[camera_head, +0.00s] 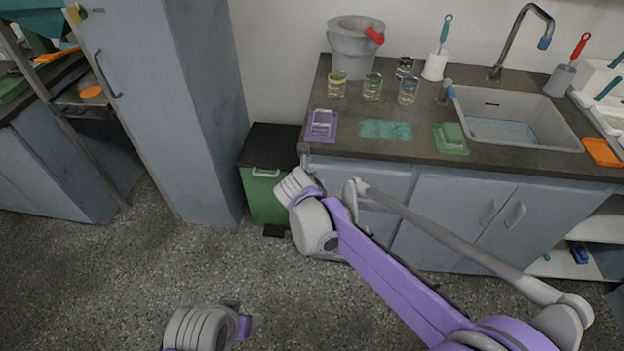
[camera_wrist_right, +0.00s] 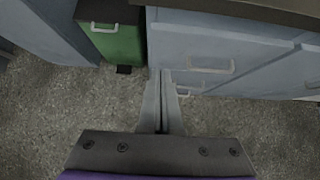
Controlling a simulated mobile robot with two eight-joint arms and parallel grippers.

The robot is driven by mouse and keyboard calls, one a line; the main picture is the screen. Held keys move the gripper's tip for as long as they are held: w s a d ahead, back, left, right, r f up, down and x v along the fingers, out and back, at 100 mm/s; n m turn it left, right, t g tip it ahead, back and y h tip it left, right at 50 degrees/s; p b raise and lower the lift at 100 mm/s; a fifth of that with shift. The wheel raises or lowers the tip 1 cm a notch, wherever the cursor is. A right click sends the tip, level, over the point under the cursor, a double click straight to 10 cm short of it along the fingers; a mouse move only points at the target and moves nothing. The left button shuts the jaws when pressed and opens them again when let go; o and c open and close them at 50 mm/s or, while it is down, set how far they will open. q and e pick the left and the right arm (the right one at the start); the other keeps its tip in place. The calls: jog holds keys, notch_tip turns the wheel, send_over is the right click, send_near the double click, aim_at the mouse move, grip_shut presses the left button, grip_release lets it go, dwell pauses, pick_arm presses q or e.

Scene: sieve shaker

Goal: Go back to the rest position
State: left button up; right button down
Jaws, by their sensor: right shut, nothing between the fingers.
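My right gripper (camera_wrist_right: 165,76) shows in the right wrist view. Its two grey fingers are together, with nothing between them, and point toward the blue cabinet front (camera_wrist_right: 215,62) over the speckled floor. In the head view my right arm (camera_head: 385,275) comes in from the lower right and reaches in front of the sink cabinets; its fingers cannot be made out there. A part of my left arm (camera_head: 200,330) shows at the bottom edge of the head view, over the floor. The left gripper's fingers are not visible.
A green bin with a black lid (camera_head: 265,190) stands left of the sink cabinets and also shows in the right wrist view (camera_wrist_right: 118,42). The counter (camera_head: 400,148) holds a bucket (camera_head: 353,50), several glass beakers and a sink. A tall grey-blue locker (camera_head: 180,110) stands left. The floor at lower left is clear.

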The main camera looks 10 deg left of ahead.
jog(key=s+d+r+m+g, duration=0.1)
jog(key=s+d+m+g, duration=0.1)
jog(key=s+d+m, duration=1.5)
jog(key=s+d+f+m+g, duration=0.1)
jog(key=s+d+f+m, duration=0.25)
jog(key=s+m, duration=0.6)
jog(key=s+d+f+m+g, duration=0.1)
jog(key=s+d+f+m, duration=0.1)
jog(key=s+d+m, duration=0.5)
pick_arm(q)
notch_tip(320, 180, up, 20)
jog(key=w+p, duration=0.2)
jog(key=p, duration=1.5)
jog(key=shift+f+t, duration=0.15)
jog(key=shift+t, duration=0.25)
pick_arm(e)
notch_tip(320, 180, up, 19)
jog(key=w+a+m, duration=0.1)
jog(key=a+m, duration=0.1)
jog(key=shift+w, duration=0.2)
pick_arm(q)
jog(key=shift+s, duration=0.1)
pick_arm(e)
jog(key=shift+a+r, duration=0.1)
